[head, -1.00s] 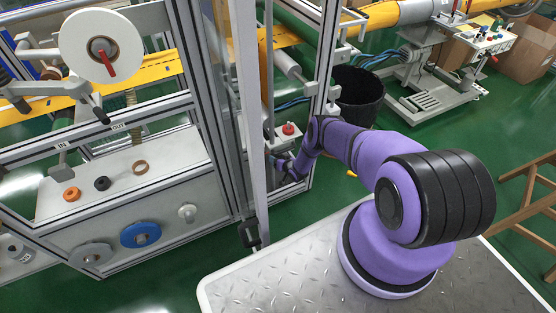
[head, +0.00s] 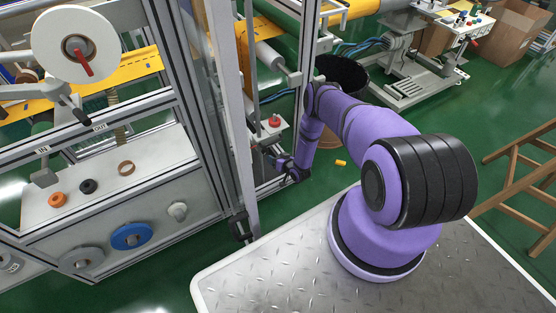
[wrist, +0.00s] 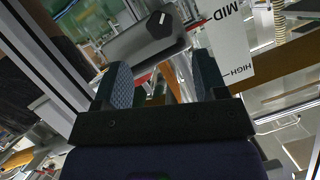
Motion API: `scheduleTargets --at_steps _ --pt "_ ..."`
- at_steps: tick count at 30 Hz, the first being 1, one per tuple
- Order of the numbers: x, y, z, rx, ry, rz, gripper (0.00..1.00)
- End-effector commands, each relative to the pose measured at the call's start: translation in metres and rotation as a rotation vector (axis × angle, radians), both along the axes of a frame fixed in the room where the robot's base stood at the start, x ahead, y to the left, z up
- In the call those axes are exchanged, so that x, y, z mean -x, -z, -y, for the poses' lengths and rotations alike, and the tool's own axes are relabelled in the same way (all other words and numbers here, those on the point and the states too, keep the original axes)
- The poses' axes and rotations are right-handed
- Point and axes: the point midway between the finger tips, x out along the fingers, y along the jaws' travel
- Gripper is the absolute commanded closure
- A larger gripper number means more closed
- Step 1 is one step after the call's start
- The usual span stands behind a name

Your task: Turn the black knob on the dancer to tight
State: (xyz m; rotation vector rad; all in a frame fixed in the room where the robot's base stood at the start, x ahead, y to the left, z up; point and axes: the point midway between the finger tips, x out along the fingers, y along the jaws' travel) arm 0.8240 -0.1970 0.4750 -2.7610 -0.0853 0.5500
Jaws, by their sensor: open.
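In the wrist view a black knob (wrist: 160,25) sits on a grey rounded body, beyond my fingers and a little left of centre. Beside it on the right is a white scale plate (wrist: 222,40) marked MID and HIGH, with a red pointer at its left edge. No "tight" mark is readable. My gripper (wrist: 163,80) is open, with nothing between its two blue-grey padded fingers; the knob is apart from them. In the head view my gripper (head: 276,158) is small and dark, low beside the machine frame; the knob cannot be made out there.
An upright metal post (head: 232,110) stands left of my forearm. A white box with a red button (head: 275,122) is just above my gripper. A black bin (head: 342,75) stands behind my arm. The machine panel carries a blue disc (head: 131,237).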

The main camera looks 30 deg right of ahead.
Motion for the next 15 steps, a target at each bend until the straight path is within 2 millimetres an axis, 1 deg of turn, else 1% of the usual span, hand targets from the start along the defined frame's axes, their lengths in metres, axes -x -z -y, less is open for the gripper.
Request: scheduleTargets --at_steps 3,6,15 --pt "0.0073 -0.0037 0.001 0.001 0.0 0.001 0.34" --pt "0.0099 -0.0048 0.0014 0.001 0.0 0.001 0.34" --pt "0.0107 -0.0047 0.0011 0.002 -0.001 0.0 0.34"
